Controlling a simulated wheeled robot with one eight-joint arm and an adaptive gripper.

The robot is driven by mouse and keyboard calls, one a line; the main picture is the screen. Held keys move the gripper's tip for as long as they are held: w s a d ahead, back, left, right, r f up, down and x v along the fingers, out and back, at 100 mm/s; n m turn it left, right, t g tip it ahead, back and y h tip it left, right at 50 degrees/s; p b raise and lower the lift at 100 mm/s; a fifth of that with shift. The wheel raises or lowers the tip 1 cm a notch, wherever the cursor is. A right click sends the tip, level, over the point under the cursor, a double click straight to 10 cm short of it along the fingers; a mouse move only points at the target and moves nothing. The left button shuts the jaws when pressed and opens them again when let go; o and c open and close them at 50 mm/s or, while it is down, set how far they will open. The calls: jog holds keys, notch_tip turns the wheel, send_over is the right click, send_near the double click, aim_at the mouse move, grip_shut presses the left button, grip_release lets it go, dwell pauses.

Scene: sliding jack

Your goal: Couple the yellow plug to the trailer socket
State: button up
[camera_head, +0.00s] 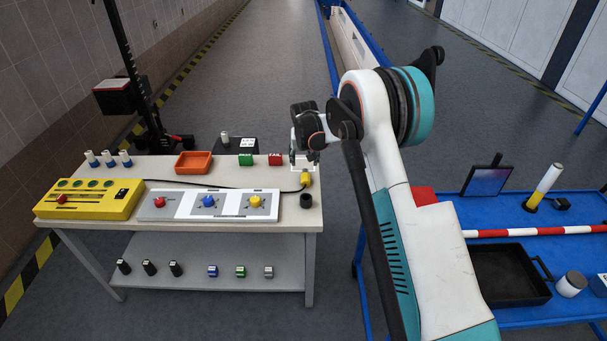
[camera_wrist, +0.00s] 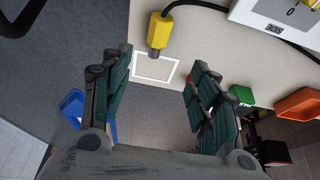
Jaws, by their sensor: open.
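The yellow plug (camera_head: 305,180) lies near the right edge of the grey-topped table, with a black cable running left from it. In the wrist view the plug (camera_wrist: 159,30) has a grey nose pointing toward my gripper. My gripper (camera_head: 304,158) is open and empty, above the table's right end. In the wrist view its fingers (camera_wrist: 158,65) stand apart, with the plug just beyond the gap and nothing between them. A white panel (camera_head: 183,206) carries red, blue and yellow round fittings. I cannot tell which fitting, if any, is the trailer socket.
A white square outline (camera_wrist: 141,77) marks the tabletop by the plug. A yellow control box (camera_head: 88,198), orange tray (camera_head: 194,162), green block (camera_head: 246,160) and red block (camera_head: 274,160) stand on the table. A blue bench (camera_head: 525,215) with several items is right of my arm.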

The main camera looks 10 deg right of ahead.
jog(key=b, duration=0.3)
send_near(306, 175)
jog(key=x, duration=0.5)
jog(key=shift+w+a, duration=0.2)
jog(key=shift+a, duration=0.1)
jog(key=shift+d+b+x, duration=0.1)
jog(key=shift+b+x, duration=0.4)
jog(key=shift+x, duration=0.8)
jog(key=shift+d+b+x, duration=0.15)
jog(key=shift+b+x, duration=0.35)
jog(key=shift+x, duration=0.75)
jog(key=shift+s, duration=0.15)
jog(key=c, duration=1.2)
